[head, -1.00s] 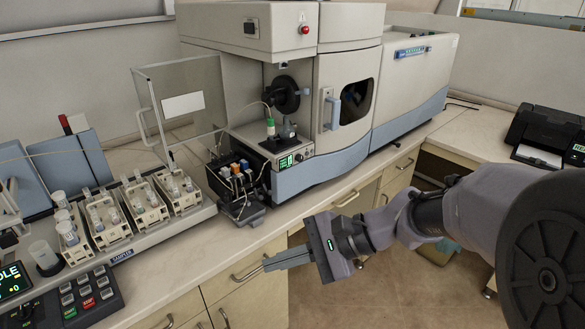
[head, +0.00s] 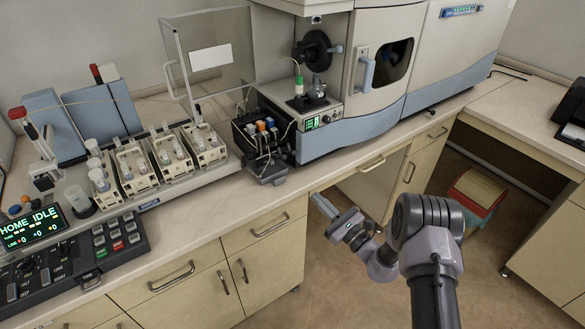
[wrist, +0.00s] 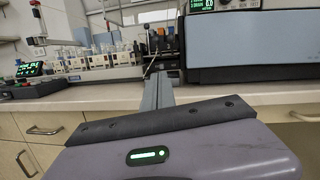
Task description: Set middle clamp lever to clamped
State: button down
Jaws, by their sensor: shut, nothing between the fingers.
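The small black pump block (head: 268,162) with colored clamp tops sits on the bench at the front left corner of the spectrometer. Its middle clamp (head: 261,126) appears to be the orange-topped one. The lever's position is too small to tell. My gripper (head: 316,195) is shut and empty, in front of the bench edge, to the right of and nearer than the pump. In the wrist view my closed fingers (wrist: 157,84) point toward the bench, with the pump (wrist: 166,46) beyond them and apart from them.
An autosampler with vial racks (head: 128,165) and a clear open cover (head: 215,55) stand left of the pump. A keypad (head: 100,240) lies at the front left. The spectrometer (head: 370,125) fills the right side. The bench strip before the pump is clear; drawers lie below.

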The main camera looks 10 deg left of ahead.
jog(key=r+b+x, duration=0.2)
jog(key=x, duration=1.1)
jog(key=shift+s+r, duration=0.35)
jog(key=shift+s, duration=0.05)
jog(key=shift+d, duration=0.2)
